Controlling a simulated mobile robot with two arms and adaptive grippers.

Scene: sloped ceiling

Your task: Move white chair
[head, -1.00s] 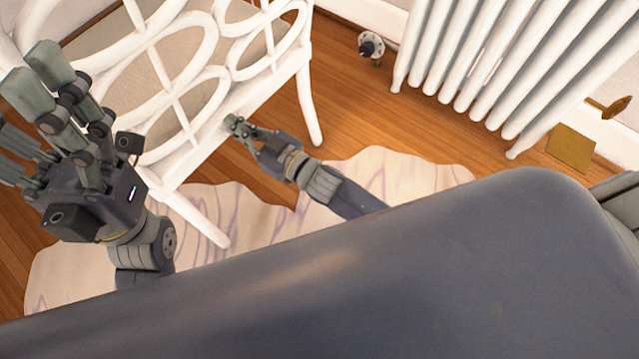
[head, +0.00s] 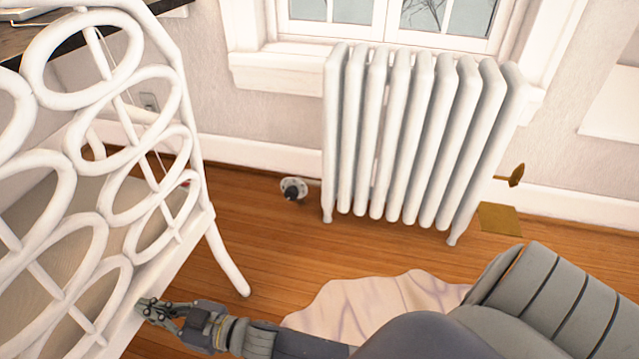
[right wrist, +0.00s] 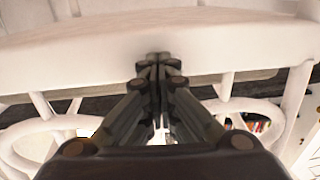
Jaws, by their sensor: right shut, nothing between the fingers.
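The white chair (head: 188,228) stands at the left of the head view, with a back of interlaced rings and a pale seat. Its left part is cut off by the frame edge. My right gripper (head: 146,309) is at the chair's lower seat rail, its fingers together. In the right wrist view the shut fingers (right wrist: 158,62) point at a white bar of the chair (right wrist: 230,48), and nothing shows between them. I cannot tell if the fingertips touch the bar. My left gripper is outside the head view.
A white radiator (head: 415,140) stands under the window, with a valve (head: 293,189) on its left. A pale rug (head: 360,305) lies on the wood floor (head: 270,245). A dark tabletop (head: 30,38) is behind the chair. Floor between chair and radiator is clear.

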